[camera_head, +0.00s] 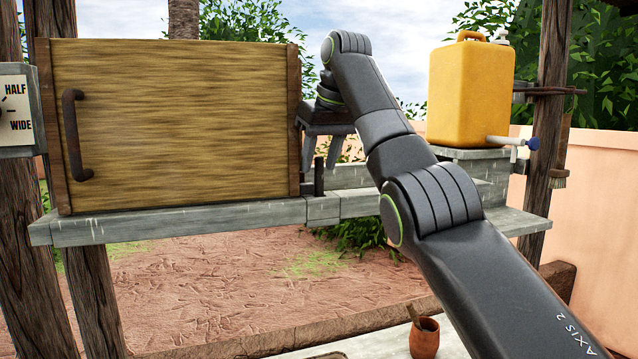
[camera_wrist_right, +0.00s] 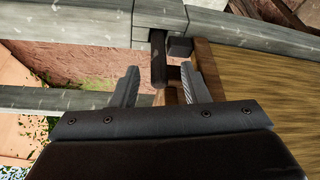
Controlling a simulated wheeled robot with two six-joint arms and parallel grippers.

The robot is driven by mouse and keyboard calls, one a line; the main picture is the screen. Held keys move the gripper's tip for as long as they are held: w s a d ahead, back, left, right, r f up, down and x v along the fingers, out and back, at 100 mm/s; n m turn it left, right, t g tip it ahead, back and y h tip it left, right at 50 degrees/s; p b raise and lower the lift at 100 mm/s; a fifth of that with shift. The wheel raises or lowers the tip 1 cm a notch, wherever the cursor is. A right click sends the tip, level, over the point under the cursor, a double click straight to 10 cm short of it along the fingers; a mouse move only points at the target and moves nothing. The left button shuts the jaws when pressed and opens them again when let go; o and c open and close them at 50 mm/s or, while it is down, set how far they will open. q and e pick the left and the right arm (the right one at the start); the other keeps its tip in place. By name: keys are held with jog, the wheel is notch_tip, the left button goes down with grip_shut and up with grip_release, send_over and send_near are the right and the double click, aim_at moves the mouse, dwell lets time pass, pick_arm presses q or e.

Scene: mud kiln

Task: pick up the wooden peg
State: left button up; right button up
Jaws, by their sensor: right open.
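The wooden peg (camera_head: 319,178) looks dark and stands upright at the shelf, just right of the wooden door panel. In the right wrist view the peg (camera_wrist_right: 158,52) shows as a dark post in line with the gap between my fingers. My right gripper (camera_head: 320,160) points down over the peg with its two fingers spread. In the right wrist view the gripper (camera_wrist_right: 160,70) is open, with one finger to each side of the peg's line. I cannot tell whether either finger touches it. My left gripper is out of view.
The wooden door panel (camera_head: 180,120) with a dark handle (camera_head: 75,135) stands close left of the gripper. A yellow jug (camera_head: 470,95) with a tap stands right on the grey shelf (camera_head: 180,222). A clay pot (camera_head: 424,340) is below.

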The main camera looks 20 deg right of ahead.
jog(key=shift+x, duration=0.85)
jog(key=shift+s+r, duration=0.1)
grip_shut()
jog(key=shift+r, duration=0.1)
